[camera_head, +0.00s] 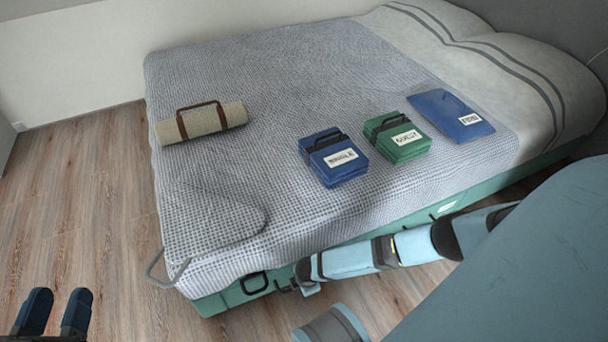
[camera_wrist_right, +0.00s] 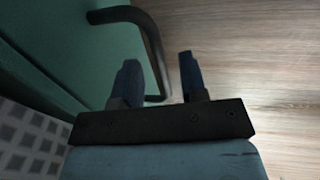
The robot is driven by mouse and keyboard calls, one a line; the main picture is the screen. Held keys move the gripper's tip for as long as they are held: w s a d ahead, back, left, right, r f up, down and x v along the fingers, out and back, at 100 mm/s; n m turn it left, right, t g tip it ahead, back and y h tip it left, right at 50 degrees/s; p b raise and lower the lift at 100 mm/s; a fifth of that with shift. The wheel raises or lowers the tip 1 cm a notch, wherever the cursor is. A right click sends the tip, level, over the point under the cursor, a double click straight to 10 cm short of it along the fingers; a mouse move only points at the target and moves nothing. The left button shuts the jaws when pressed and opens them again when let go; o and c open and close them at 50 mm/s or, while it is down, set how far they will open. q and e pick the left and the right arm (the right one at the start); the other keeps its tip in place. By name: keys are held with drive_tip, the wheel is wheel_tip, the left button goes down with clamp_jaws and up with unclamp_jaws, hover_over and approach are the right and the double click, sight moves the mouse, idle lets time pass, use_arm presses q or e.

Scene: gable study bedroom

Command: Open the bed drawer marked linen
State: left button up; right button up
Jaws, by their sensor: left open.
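The bed's green base (camera_head: 228,297) has a dark loop handle (camera_head: 254,283) near its left end; the handle also shows in the right wrist view (camera_wrist_right: 153,50). A white label (camera_head: 446,207) sits farther right on the base, too small to read. No linen mark is legible, and my right arm covers part of the front. My right gripper (camera_wrist_right: 160,78) is open, with the handle's bar between its fingers and gaps visible on both sides. My left gripper (camera_head: 55,312) is open and empty over the floor at bottom left.
On the bed's grey blanket (camera_head: 260,80) lie a strapped beige roll (camera_head: 202,122), a blue labelled bundle (camera_head: 335,158), a green one (camera_head: 398,138) and a flat blue packet (camera_head: 450,115). The wooden floor (camera_head: 90,190) left is clear.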

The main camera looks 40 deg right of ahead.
drive_tip(key=shift+w+f, duration=0.1)
drive_tip(key=shift+f, duration=0.4)
clamp_jaws()
